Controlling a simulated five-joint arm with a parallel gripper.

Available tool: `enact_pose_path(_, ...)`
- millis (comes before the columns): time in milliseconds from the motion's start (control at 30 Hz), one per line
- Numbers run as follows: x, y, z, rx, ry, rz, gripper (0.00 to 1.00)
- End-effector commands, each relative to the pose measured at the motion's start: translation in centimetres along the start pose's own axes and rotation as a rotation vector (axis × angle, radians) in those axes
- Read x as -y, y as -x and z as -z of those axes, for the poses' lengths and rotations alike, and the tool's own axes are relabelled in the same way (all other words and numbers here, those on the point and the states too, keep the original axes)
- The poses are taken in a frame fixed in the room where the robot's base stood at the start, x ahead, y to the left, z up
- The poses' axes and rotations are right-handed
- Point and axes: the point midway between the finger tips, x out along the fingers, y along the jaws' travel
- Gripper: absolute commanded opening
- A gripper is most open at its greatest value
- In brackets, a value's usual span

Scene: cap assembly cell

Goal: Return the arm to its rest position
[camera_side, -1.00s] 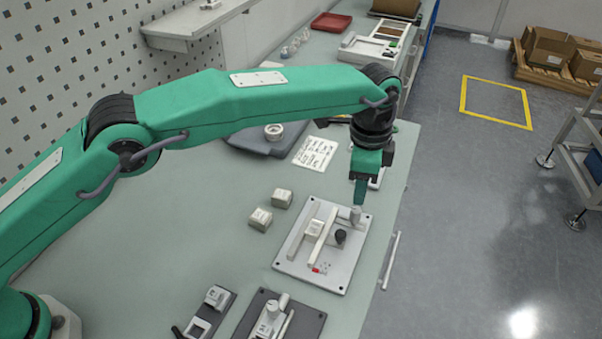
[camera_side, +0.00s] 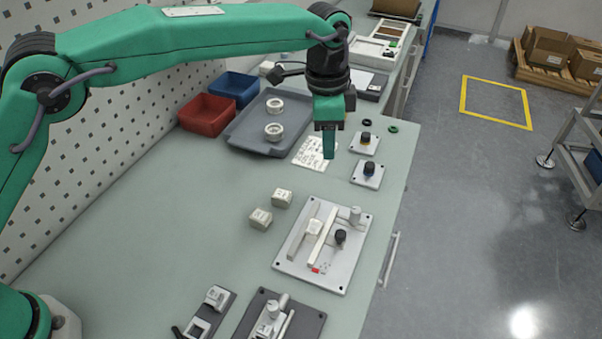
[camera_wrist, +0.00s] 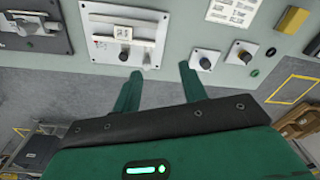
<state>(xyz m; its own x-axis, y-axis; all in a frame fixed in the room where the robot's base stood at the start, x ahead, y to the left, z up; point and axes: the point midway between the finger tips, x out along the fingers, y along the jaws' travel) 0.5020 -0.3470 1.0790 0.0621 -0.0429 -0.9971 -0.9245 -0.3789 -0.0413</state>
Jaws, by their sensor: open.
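My gripper (camera_side: 329,143) is a green parallel gripper on my green arm, hanging above the bench. Its fingers point down over the edge of a printed white sheet (camera_side: 309,154) and touch nothing that I can make out. In the wrist view my gripper (camera_wrist: 158,84) shows two green fingers spread apart with nothing between them. The fixture plate also shows in the wrist view (camera_wrist: 104,55).
Two white blocks (camera_side: 260,219) stand left of the fixture. A grey tray (camera_side: 247,132) holds two white rings. Red (camera_side: 206,115) and blue (camera_side: 236,86) bins stand by the wall. Two small plates with dark knobs (camera_side: 367,173) are right of the sheet. The left bench area is clear.

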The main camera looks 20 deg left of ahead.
Motion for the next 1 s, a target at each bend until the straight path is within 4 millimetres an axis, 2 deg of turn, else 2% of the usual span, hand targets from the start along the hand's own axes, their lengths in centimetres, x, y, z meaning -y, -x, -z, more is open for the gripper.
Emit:
enact_pose_path(33,0.5,1.2,-1.1,-0.009,0.028,0.007,0.43)
enact_pose_path(200,1.6,4.1,-4.5,-0.035,0.124,0.029,0.43)
enact_pose_path(500,2.3,8.5,-11.0,-0.081,0.288,0.067,0.43)
enact_pose_path(767,1.7,11.4,-16.9,-0.122,0.432,0.101,0.43)
enact_pose_path(1000,0.4,13.1,-22.3,-0.161,0.562,0.133,0.43)
